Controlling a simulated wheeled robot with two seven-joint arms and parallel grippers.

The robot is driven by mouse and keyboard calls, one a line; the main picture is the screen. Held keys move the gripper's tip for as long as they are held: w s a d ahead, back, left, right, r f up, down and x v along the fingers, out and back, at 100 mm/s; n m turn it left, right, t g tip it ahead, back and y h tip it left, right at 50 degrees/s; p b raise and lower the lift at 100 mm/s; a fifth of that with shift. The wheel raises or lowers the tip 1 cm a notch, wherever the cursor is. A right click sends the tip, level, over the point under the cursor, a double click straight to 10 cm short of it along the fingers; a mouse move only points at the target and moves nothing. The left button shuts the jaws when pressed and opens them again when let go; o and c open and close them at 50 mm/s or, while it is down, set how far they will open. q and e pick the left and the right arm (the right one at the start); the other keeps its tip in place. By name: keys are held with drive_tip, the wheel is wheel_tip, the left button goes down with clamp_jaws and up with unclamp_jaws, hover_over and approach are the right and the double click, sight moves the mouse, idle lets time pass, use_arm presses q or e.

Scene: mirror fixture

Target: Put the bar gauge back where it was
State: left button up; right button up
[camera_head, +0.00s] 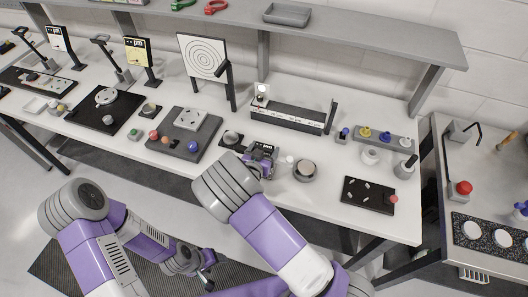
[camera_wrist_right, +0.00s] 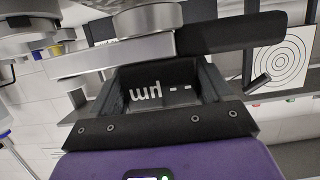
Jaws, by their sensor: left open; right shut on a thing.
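My right gripper (camera_head: 261,158) is down at the bench, right of the grey block with a white plate, and is shut on the bar gauge (camera_head: 267,147). In the right wrist view the gauge's dark face (camera_wrist_right: 168,94) with "µm - -" lettering shows upside down between the dark fingers. A silver part and a black bar (camera_wrist_right: 225,36) lie just beyond it. From the head, my wrist hides much of the gauge, and I cannot tell whether it touches the bench. My left gripper (camera_head: 207,262) is low in front of the bench, open and empty.
A small dark pad with a round piece (camera_head: 231,139) stands just left of the right gripper; a round grey stand (camera_head: 305,170) is close on its right. Behind is a long dark fixture with a white scale (camera_head: 287,116). A black tray (camera_head: 369,195) lies further right.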

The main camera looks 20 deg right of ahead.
drive_tip(key=shift+w+f, duration=0.1)
drive_tip(key=shift+f, duration=0.3)
drive_tip(key=shift+f, duration=0.15)
drive_tip(key=o, duration=1.4)
